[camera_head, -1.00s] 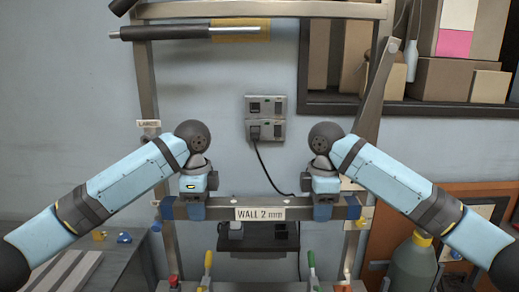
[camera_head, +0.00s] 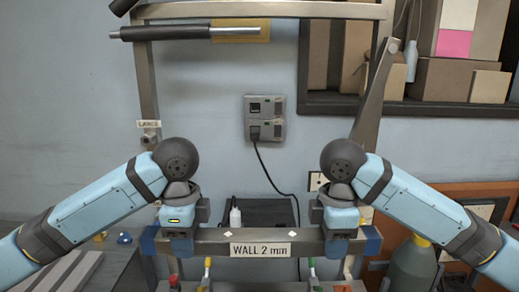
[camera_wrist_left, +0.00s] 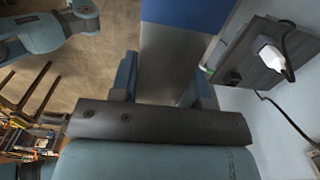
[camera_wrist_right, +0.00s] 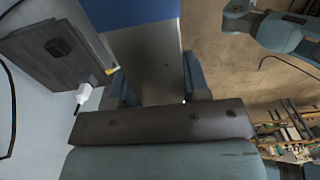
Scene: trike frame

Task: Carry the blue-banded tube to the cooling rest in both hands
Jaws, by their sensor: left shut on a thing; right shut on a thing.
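The blue-banded tube (camera_head: 217,240) is a grey metal bar with a blue band near each end and a "WALL 2 mm" label in its middle. It lies level across the head view, in front of the metal frame. My left gripper (camera_head: 180,246) is shut on it just inside the left band. My right gripper (camera_head: 337,246) is shut on it just inside the right band. The tube also shows between the fingers in the left wrist view (camera_wrist_left: 172,62) and the right wrist view (camera_wrist_right: 150,68). I cannot make out which thing is the cooling rest.
A metal frame (camera_head: 147,85) stands behind, with a dark rod (camera_head: 175,33) across its top. Wall sockets (camera_head: 265,118) with a hanging cable are beyond. Several coloured-handled clamps (camera_head: 312,268) sit below the tube. A grey-green bottle (camera_head: 412,262) stands at right, a grey bench (camera_head: 110,268) at left.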

